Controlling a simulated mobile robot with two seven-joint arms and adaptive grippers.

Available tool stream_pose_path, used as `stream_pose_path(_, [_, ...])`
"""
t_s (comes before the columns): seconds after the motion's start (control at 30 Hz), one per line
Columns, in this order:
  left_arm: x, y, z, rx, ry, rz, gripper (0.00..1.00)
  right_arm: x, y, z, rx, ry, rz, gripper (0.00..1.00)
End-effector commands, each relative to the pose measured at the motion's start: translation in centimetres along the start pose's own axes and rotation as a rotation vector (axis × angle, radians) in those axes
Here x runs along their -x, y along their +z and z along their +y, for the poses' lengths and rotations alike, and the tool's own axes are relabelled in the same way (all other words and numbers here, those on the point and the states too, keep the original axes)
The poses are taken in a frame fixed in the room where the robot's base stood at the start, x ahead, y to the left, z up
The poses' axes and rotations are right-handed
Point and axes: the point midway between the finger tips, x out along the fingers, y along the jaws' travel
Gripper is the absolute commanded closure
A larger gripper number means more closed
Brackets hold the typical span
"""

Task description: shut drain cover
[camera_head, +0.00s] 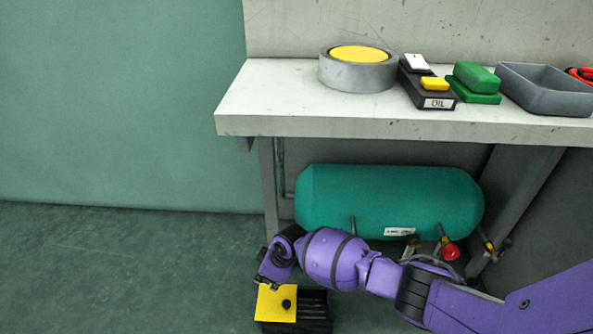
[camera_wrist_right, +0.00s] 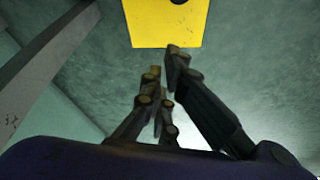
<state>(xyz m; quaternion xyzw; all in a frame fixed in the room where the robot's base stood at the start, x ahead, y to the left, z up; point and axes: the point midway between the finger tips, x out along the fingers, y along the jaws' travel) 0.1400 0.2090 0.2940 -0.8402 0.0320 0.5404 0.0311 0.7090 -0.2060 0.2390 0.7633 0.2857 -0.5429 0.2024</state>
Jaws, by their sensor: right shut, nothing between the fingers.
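The drain cover is a flat yellow plate (camera_head: 270,304) with a black knob, low on the floor in front of the bench. It lies over the left part of a black drain box (camera_head: 314,308); dark slotted parts show to its right. My right gripper (camera_head: 266,281) is at the plate's far edge, partly hidden by my wrist. In the right wrist view the gripper (camera_wrist_right: 166,62) is shut and empty, its fingertips close to the edge of the yellow plate (camera_wrist_right: 160,28). I cannot tell whether they touch it. My left gripper is not in view.
A green tank (camera_head: 390,195) with a red knob (camera_head: 449,251) hangs under the bench (camera_head: 270,100), behind my right arm. On the bench are a yellow-topped ring (camera_head: 357,70), an OIL switch box (camera_head: 428,98), a green block (camera_head: 476,78) and a grey tray (camera_head: 548,100). The floor at left is clear.

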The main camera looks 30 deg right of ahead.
Motion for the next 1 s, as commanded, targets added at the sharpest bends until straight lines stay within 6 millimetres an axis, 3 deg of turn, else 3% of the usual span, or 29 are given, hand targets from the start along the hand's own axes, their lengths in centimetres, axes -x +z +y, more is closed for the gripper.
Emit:
stream_pose_path(0.37, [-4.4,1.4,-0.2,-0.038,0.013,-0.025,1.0,-8.3,-0.3,0.1,0.0,0.001,0.004,1.0])
stream_pose_path(0.4, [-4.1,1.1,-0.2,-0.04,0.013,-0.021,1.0,-7.6,0.9,0.3,0.0,0.004,-0.001,1.0])
stream_pose_path(0.57, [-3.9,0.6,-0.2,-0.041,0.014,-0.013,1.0,-6.4,2.7,0.3,0.002,0.005,0.005,1.0])
stream_pose_path(1.0, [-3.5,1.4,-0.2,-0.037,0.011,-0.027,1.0,-6.1,3.3,0.3,0.001,0.005,0.007,1.0])
